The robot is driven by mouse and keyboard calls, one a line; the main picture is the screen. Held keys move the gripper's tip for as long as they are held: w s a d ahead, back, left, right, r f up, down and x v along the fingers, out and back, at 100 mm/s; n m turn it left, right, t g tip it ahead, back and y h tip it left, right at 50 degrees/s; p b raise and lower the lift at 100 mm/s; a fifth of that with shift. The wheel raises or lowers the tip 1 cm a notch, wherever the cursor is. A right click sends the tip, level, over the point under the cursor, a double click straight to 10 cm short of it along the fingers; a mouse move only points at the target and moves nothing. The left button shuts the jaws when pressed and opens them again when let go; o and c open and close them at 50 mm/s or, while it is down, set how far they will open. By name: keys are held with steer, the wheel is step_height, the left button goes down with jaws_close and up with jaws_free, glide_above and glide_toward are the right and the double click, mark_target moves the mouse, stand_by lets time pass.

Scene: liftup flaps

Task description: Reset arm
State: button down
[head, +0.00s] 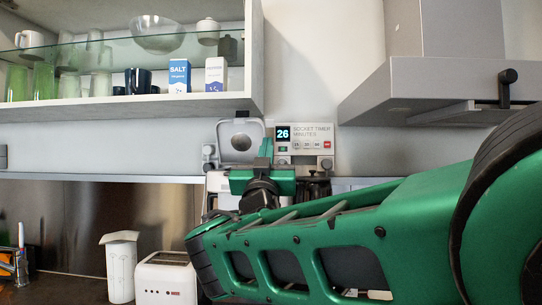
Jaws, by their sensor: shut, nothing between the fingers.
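My green arm reaches in from the right across the lower half of the head view. My gripper (266,149) is near the middle, in front of the wall with the socket timer. It is shut, and I see nothing held in it. Its fingers are small here and partly merge with the green wrist behind them. It is below the wall cabinet (130,105) and apart from it. The cabinet's front is open and its contents show. The lower part of my wrist is hidden behind my own arm link.
The cabinet holds cups, glasses, a glass bowl (157,33) and a salt box (179,75). A grey hood (430,85) juts out at upper right. A socket timer (305,140) is on the wall.

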steer(key=w+d+f+m+g+h, duration=0.1)
steer(key=w+d+f+g+h, duration=0.1)
steer(key=d+f, duration=0.45)
steer(key=w+d+f+m+g+h, duration=0.2)
steer(key=w+d+f+g, duration=0.1)
steer(key=d, duration=0.6)
steer(key=w+d+f+m+g+h, duration=0.1)
steer(key=w+d+f+g+h, duration=0.1)
steer(key=d+f, duration=0.45)
steer(key=s+d+f+m+g, duration=0.1)
steer(key=s+d+f+g, duration=0.25)
steer(key=d+f, duration=0.45)
steer(key=s+d+f+m+g, duration=0.15)
steer(key=d+f+g, duration=0.3)
steer(key=d, duration=0.75)
steer(key=s+d+f+g+y, duration=0.1)
steer(key=s+d+f+g, duration=0.25)
steer(key=s+f, duration=0.4)
steer(key=s+d+f+g+y, duration=0.2)
steer(key=s+d+f, duration=0.2)
steer(key=s, duration=0.7)
steer(key=s+a+f+g+y, duration=0.2)
steer(key=s+f, duration=0.1)
steer(key=s, duration=0.7)
steer(key=s+a+f+g+y, duration=0.2)
steer(key=s+a+f, duration=0.1)
steer(key=s, duration=0.8)
steer(key=shift+s+a, duration=0.15)
steer(key=shift+s, duration=0.1)
steer(key=shift+n, duration=0.25)
